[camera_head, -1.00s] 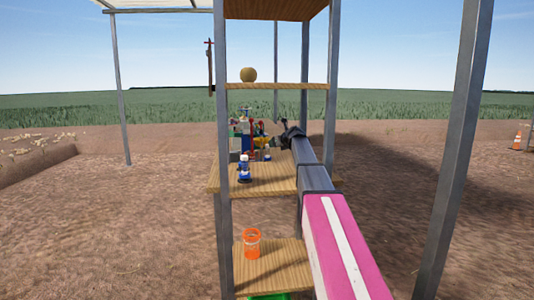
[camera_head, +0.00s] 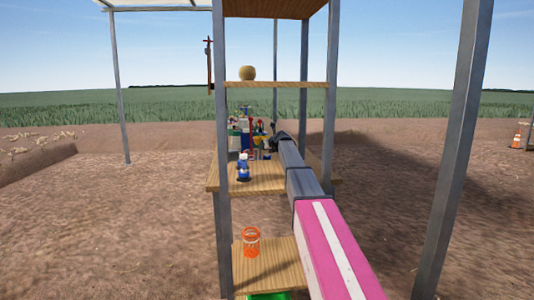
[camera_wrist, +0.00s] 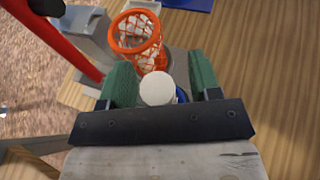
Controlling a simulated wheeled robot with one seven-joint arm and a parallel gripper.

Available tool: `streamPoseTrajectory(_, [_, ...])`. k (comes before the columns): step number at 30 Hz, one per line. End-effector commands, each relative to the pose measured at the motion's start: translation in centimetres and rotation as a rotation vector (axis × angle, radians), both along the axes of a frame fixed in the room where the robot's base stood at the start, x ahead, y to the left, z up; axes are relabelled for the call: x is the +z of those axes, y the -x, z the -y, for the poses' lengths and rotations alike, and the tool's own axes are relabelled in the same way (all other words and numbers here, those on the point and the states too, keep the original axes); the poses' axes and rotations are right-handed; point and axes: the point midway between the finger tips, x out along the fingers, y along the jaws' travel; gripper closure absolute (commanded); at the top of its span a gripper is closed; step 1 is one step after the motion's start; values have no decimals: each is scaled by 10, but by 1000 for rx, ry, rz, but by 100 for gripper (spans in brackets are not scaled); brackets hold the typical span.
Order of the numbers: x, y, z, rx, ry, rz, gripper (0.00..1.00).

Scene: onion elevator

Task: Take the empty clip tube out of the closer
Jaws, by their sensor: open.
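My gripper (camera_wrist: 162,85) is open, with a green pad on each finger. A white round top (camera_wrist: 158,88) with a little blue below it shows between the fingers; I cannot tell whether they touch it, or whether it is the clip tube. A grey metal body (camera_wrist: 88,27) and a long red lever (camera_wrist: 68,48) at the left look like the closer. An orange ring with a net holding whitish things (camera_wrist: 135,35) is just beyond the fingers. In the camera_head view, my gripper (camera_head: 276,136) is small beside a crowded group on the middle shelf.
A blue item with a white top (camera_head: 243,167) stands near the front of the middle shelf (camera_head: 262,180). An orange basket (camera_head: 251,242) sits on the lower shelf (camera_head: 280,264). A round tan onion (camera_head: 247,73) is on the upper shelf. Grey posts (camera_head: 222,200) frame the shelves.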

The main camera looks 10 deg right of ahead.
Motion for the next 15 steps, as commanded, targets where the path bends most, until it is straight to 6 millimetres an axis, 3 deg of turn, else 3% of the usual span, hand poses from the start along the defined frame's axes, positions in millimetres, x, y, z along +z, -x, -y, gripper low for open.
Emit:
streamPoseTrajectory(8, [-2, -6, -3, 0, 0, 1, 43])
streamPoseTrajectory(13, [-2, -6, -3, 0, 0, 1, 95])
streamPoseTrajectory(15, [-2, -6, -3, 0, 0, 1, 96])
